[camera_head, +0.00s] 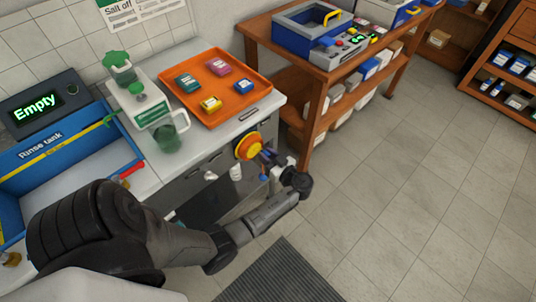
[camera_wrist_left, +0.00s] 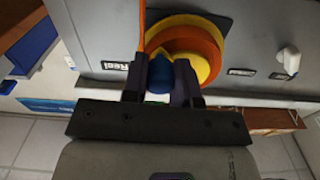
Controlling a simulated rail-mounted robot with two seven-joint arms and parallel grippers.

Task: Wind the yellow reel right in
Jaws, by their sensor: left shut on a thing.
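The yellow reel (camera_head: 246,147), with an orange inner part, is on the grey front of the bench below the worktop. In the left wrist view the yellow and orange reel (camera_wrist_left: 190,42) fills the top middle, next to a "Reel" label. My left gripper (camera_head: 272,158) is close in front of the reel's right side. In the left wrist view my left gripper (camera_wrist_left: 161,82) is shut on a rounded blue knob (camera_wrist_left: 160,70) that overlaps the reel's edge. The fingers hide part of the knob and its attachment. My right gripper is not in view.
An orange strip (camera_wrist_left: 142,25) runs beside the reel. White knobs (camera_head: 236,172) sit on the bench front near it. On the worktop are an orange tray (camera_head: 232,109) with coloured blocks and a jug (camera_head: 167,137). A wooden shelf unit (camera_head: 318,100) stands at right; open floor lies before it.

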